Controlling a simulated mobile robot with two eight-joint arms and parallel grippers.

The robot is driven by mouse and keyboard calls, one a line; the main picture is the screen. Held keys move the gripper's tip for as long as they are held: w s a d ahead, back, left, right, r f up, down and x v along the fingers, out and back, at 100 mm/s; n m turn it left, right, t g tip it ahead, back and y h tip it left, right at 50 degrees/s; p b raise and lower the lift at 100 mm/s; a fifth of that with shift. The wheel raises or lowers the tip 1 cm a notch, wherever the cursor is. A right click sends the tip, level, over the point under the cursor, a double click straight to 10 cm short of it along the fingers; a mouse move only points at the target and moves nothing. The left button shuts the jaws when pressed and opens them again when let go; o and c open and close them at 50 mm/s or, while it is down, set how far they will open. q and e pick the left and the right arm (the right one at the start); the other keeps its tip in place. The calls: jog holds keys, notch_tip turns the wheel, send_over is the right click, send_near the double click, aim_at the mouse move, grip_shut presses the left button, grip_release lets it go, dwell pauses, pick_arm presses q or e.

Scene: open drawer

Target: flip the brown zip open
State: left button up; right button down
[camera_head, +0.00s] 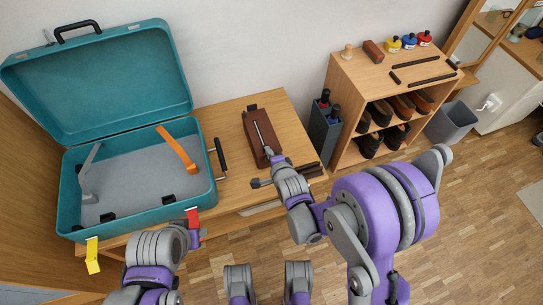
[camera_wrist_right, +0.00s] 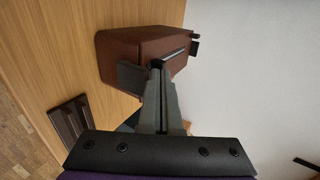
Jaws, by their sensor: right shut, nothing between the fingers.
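The brown case (camera_head: 257,124) lies on the wooden table, right of the teal suitcase. A thin light strip, which may be its zip, runs along its top. In the right wrist view the brown case (camera_wrist_right: 128,52) has a dark strip (camera_wrist_right: 174,52) and a small dark tab at its far end. My right gripper (camera_head: 267,156) is at the case's near end. Its fingers (camera_wrist_right: 157,66) are shut and empty, close to the case; contact cannot be told. My left gripper (camera_head: 198,235) is by the suitcase's front edge, mostly hidden by its arm.
The open teal suitcase (camera_head: 213,174) has orange and grey straps inside; red and yellow tags hang at its front. Dark brown bars (camera_head: 306,170) lie right of my right gripper. A dark bin with bottles (camera_head: 324,130) and a shoe shelf (camera_head: 340,78) stand right of the table.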

aim_at(258, 131)
jog(key=shift+w, duration=0.1)
jog(key=w+a, duration=0.1)
jog(key=w, duration=0.3)
jog(key=w+a, duration=0.1)
jog(key=w, duration=0.3)
jog(key=w+a+p, duration=0.1)
jog(key=w, duration=0.3)
jog(key=shift+a, duration=0.1)
pick_arm(q)
jog(key=shift+r, duration=0.6)
jog(key=shift+s, duration=0.1)
pick_arm(e)
jog(key=shift+r, duration=0.1)
